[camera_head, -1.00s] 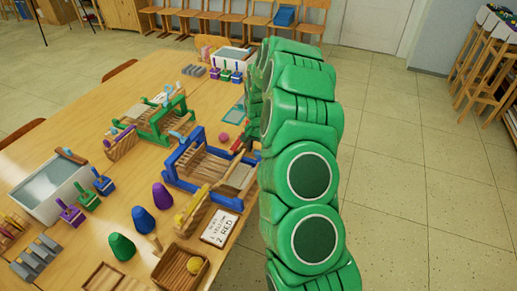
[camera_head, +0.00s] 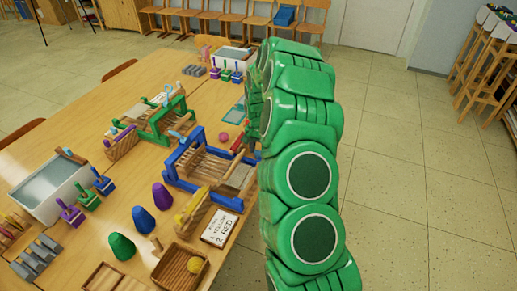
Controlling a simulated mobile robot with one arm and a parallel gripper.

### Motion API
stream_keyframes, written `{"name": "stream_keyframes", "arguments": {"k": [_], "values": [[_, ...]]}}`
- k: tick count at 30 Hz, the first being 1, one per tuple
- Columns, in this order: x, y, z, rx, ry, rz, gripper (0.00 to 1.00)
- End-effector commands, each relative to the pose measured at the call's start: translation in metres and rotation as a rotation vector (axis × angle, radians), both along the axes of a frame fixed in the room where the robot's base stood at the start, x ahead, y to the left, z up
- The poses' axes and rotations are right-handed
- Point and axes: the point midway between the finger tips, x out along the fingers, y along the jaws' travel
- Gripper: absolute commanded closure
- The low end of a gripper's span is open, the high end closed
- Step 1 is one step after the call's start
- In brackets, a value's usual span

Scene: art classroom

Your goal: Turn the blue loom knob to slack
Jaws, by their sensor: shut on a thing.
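The blue loom (camera_head: 172,172) stands on the wooden table near its right edge, with pale threads and wooden bars across its blue frame. My green arm comes down beside the loom's right end and covers part of that side. My gripper is hidden behind the arm links, so its jaws and whatever is between them do not show.
A green loom (camera_head: 160,125) stands behind the blue one. A red piece (camera_head: 238,143) and a pink ball (camera_head: 224,137) lie near the arm. Open floor lies to the right.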

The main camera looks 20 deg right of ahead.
Motion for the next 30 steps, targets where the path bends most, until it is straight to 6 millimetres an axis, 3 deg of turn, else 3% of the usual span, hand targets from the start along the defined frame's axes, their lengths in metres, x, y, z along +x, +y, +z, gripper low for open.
{"name": "stream_keyframes", "arguments": {"k": [8,30], "values": [[0.0003,0.0003,0.0003,0.001,-0.001,0.182,0.90],[0.0007,0.0007,0.0008,0.000,-0.002,0.884,0.90]]}}
